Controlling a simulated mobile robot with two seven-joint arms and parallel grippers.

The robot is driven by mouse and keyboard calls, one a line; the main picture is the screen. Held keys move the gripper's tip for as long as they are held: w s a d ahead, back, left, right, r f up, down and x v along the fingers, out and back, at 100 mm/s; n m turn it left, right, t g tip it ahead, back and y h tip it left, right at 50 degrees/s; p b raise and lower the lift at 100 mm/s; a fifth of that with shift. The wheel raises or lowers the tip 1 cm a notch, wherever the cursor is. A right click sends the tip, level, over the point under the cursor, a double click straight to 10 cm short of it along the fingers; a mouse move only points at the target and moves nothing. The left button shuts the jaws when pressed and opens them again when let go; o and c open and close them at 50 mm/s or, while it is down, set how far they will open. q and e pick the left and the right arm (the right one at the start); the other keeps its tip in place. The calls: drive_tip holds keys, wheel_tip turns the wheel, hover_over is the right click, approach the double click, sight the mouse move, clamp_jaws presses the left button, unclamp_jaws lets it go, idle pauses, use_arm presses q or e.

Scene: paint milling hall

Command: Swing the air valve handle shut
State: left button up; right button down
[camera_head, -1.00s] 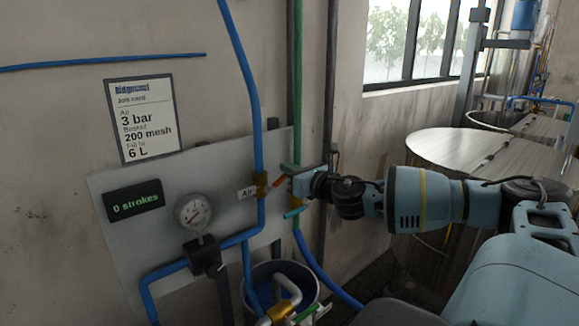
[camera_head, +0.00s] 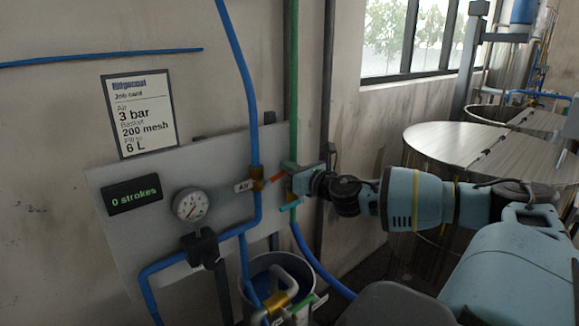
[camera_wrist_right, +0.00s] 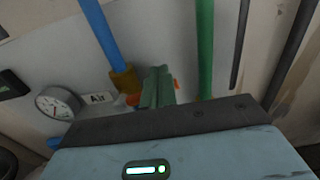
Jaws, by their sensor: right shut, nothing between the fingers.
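The air valve (camera_head: 257,178) is a brass body on the blue pipe, beside a white "Air" label (camera_head: 243,186). Its orange handle (camera_head: 278,177) sticks out sideways to the right, across the pipe line. My right gripper (camera_head: 289,181) is shut and empty, close at the handle's outer end. In the right wrist view the green fingers (camera_wrist_right: 158,88) are together in front of the handle, with orange showing on both sides. They hide its middle, so I cannot tell whether they touch it. The brass valve (camera_wrist_right: 125,82) is just left of them. My left gripper is out of view.
A gauge (camera_head: 190,205) and a "0 strokes" display (camera_head: 133,194) are on the panel. Metal drums (camera_head: 455,150) stand right.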

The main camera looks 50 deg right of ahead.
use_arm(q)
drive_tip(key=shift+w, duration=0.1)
use_arm(e)
drive_tip(key=shift+f, duration=0.1)
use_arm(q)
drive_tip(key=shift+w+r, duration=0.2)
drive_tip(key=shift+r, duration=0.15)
use_arm(e)
drive_tip(key=shift+d+f, duration=0.25)
drive_tip(key=shift+f, duration=0.25)
drive_tip(key=shift+r, duration=0.15)
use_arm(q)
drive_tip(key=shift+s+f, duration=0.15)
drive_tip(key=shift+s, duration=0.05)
use_arm(e)
drive_tip(key=shift+r, duration=0.45)
drive_tip(key=shift+s, duration=0.1)
